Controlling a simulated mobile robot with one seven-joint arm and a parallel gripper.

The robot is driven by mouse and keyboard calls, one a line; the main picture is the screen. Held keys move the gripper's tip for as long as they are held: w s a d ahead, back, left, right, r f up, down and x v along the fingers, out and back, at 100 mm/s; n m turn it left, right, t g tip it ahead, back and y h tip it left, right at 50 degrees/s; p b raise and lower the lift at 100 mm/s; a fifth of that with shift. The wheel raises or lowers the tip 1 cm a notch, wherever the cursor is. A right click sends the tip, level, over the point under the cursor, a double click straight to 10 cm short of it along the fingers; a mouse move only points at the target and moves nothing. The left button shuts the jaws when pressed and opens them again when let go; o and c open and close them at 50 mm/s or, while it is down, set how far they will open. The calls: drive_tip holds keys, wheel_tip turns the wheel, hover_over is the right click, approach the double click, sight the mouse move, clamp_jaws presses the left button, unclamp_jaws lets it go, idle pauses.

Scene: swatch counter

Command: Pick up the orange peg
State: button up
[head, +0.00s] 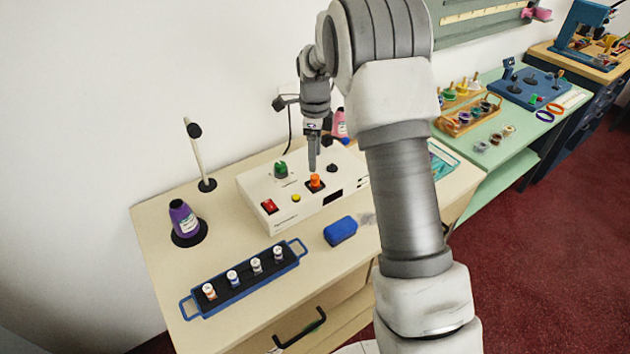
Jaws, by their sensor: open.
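The orange peg (315,181) stands upright in a dark square base on top of a white control box (284,217). My gripper (312,168) points down just above the orange peg, and its fingers are seen nearly edge-on. The jaws are open and nothing shows between them. From this view I cannot tell whether the fingertips touch the peg's top or stop short of it.
The box also carries a green knob (281,169), a black knob (332,168), a red switch (269,206) and a yellow button (296,198). A blue block (340,231), a blue-handled rack (213,309) of vials and a purple bottle (184,220) stand on the counter.

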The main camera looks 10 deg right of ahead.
sight(315, 176)
drive_tip(key=shift+s+f+p, duration=0.2)
drive_tip(key=shift+f+p, duration=0.15)
drive_tip(key=shift+f, duration=3.1)
clamp_jaws()
